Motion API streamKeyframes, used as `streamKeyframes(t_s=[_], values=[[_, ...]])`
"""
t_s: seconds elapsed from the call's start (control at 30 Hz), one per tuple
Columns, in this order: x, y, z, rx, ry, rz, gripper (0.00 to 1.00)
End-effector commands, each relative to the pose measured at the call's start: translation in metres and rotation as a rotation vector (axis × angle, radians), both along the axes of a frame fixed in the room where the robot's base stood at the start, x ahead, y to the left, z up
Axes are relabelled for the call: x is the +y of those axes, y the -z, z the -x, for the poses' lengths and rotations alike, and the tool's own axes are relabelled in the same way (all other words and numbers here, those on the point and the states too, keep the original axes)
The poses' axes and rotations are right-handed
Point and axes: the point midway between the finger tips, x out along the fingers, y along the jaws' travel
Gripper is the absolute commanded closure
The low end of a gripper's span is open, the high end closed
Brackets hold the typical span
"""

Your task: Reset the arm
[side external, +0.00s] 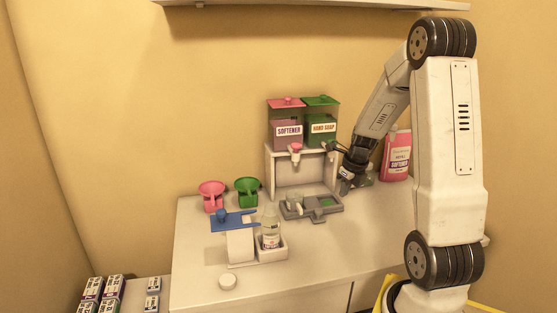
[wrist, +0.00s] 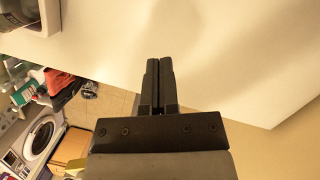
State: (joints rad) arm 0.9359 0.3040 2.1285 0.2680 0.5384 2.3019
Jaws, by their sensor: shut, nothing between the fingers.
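My gripper (wrist: 159,64) is in the wrist view with its two dark fingers pressed together and nothing between them. In the side view my arm reaches down from the right, and its dark wrist end hangs beside the right side of the dispenser stand, left of the pink softener bottle (side external: 397,158). The fingertips are hard to make out there against the dark wrist parts.
The dispenser stand (side external: 271,163) carries a pink softener tank (side external: 287,134) and a green hand soap tank (side external: 322,131). The right front counter is clear.

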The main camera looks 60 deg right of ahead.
Motion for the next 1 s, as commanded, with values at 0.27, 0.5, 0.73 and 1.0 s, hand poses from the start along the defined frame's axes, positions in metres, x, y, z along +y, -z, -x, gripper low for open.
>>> streamKeyframes(t_s=[0.27, 0.5, 0.73, 1.0], values=[[0.001, -0.004, 0.001, 0.001, -0.002, 0.0, 1.0], [0.012, -0.004, -0.006, 0.01, -0.116, 0.023, 1.0], [0.047, -0.004, -0.024, 0.037, -0.469, 0.093, 1.0], [0.102, -0.003, -0.043, 0.072, -1.032, 0.207, 1.0]])
